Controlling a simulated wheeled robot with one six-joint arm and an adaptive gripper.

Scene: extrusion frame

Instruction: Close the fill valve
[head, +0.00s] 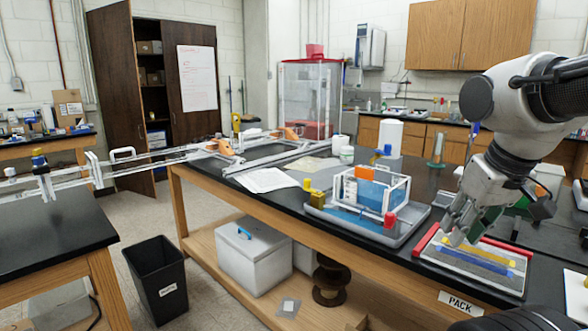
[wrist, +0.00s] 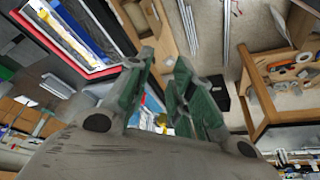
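No part is labelled as the fill valve, and I cannot tell which coloured fitting it is. A clear tank (head: 372,190) with blue and orange panels stands in a grey tray (head: 415,222) on the black bench. A yellow fitting (head: 307,185) is at its left, a red fitting (head: 390,219) at its front right corner, and a blue-topped fitting (head: 387,150) behind it. My gripper (head: 455,228) hangs to the right of the tank, over the red-edged tray. In the wrist view my gripper (wrist: 166,58) shows its green-padded fingers apart, with nothing between them.
The red-edged tray (head: 478,262) holds yellow and blue strips, beside a PACK label (head: 460,303). Papers (head: 266,180) and a long metal extrusion frame (head: 170,160) lie to the left. A black bin (head: 157,278) stands on the floor between benches.

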